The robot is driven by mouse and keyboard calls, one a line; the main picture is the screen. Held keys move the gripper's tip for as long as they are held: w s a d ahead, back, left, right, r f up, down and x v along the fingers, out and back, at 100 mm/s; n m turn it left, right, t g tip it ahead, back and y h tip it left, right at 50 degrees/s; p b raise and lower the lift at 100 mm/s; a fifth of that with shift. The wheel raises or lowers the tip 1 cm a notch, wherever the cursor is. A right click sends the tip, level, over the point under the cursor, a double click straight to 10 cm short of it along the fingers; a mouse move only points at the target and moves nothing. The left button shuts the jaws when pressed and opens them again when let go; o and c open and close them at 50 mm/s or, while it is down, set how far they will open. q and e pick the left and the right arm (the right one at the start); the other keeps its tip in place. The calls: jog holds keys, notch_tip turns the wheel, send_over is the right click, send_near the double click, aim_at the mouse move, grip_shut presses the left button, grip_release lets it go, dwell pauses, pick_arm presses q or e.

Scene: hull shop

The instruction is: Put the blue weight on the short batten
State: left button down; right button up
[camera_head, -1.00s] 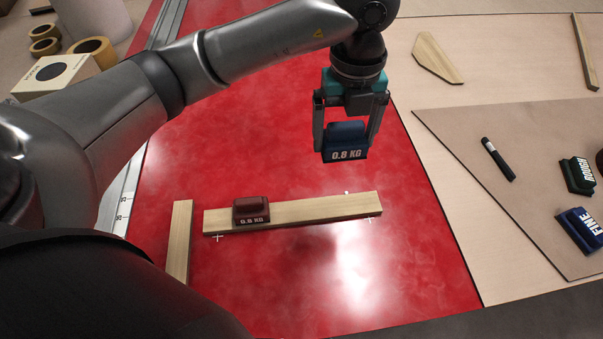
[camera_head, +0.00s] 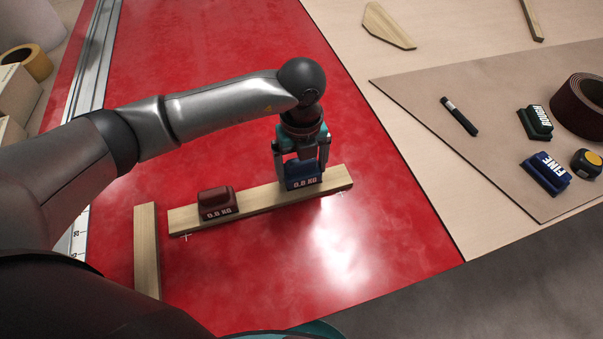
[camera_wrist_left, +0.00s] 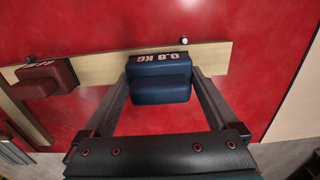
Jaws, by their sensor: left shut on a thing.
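The blue weight (camera_head: 303,171), marked 0.8 KG, is between the fingers of my left gripper (camera_head: 301,165), which is shut on it. In the head view it is at the right part of a pale wooden batten (camera_head: 262,199); I cannot tell whether it rests on the wood or hangs just above. In the left wrist view the blue weight (camera_wrist_left: 160,85) overlaps the near edge of this batten (camera_wrist_left: 105,69). A second batten (camera_head: 147,250) lies to the left, its near end hidden by my arm. My right gripper is not in view.
A dark red weight (camera_head: 217,203) sits on the same batten, left of the blue one. The red surface (camera_head: 385,205) is clear to the right. Sanding blocks (camera_head: 546,173), a marker (camera_head: 459,116) and a tape measure (camera_head: 587,162) lie on a brown board (camera_head: 500,190).

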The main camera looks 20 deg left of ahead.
pick_arm(q)
notch_tip(320, 180, down, 2)
jog(key=shift+f, duration=0.2)
jog(key=shift+f+b, duration=0.25)
jog(key=shift+b, duration=0.15)
grip_release()
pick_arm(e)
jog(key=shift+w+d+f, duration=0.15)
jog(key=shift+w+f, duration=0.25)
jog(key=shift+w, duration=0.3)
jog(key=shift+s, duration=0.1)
